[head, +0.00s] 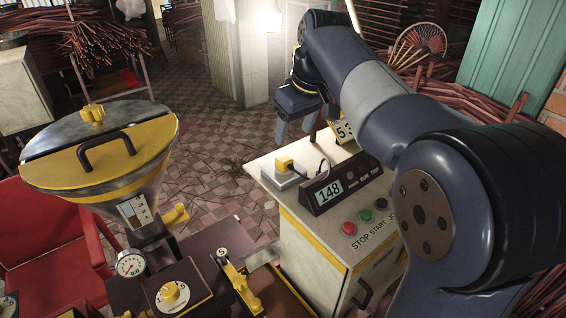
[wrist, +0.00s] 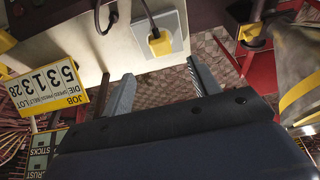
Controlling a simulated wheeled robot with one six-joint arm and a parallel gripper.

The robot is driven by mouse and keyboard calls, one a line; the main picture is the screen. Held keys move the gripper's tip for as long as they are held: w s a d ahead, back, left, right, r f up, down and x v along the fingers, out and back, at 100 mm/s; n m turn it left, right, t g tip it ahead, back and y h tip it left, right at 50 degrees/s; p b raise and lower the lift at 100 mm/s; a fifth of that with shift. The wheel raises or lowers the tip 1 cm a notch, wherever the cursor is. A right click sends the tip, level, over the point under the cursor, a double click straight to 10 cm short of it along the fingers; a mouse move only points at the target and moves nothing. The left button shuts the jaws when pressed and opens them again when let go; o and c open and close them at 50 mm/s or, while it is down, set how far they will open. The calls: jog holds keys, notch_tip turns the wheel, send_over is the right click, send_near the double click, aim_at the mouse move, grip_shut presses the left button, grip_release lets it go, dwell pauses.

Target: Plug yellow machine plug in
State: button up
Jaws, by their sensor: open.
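A yellow plug (head: 284,163) with a dark cord lies at a pale grey socket plate (head: 285,182) on the cabinet's top, left of the display. In the wrist view the yellow plug (wrist: 159,44) is at the upper middle, over the grey plate (wrist: 175,22), its cord curving away from it. I cannot tell whether the plug is seated in a socket. My gripper (head: 295,134) is open and empty, behind and above the plug in the head view. In the wrist view its two fingers (wrist: 160,68) are spread, apart from the plug.
The pale cabinet (head: 312,243) carries a display reading 148 (head: 340,188), start and stop buttons, and a yellow number card (head: 345,130). A yellow-lidded hopper machine (head: 100,160) stands at left, with a red chair (head: 40,235) behind it. Tiled floor (head: 200,130) lies open beyond.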

send_over(284, 159)
jog(key=s+d, duration=0.1)
jog(key=s, duration=0.1)
jog(key=f, duration=0.4)
jog(key=shift+w+d+f, duration=0.15)
jog(key=shift+w+f, duration=0.05)
jog(key=shift+f, duration=0.2)
jog(key=shift+p+x, duration=0.3)
jog(key=shift+x, duration=2.3)
jog(key=shift+r, duration=0.1)
jog(key=shift+c, duration=0.4)
jog(key=c, duration=1)
notch_tip(284, 159, up, 10)
jog(key=p, duration=0.3)
jog(key=shift+w, duration=0.2)
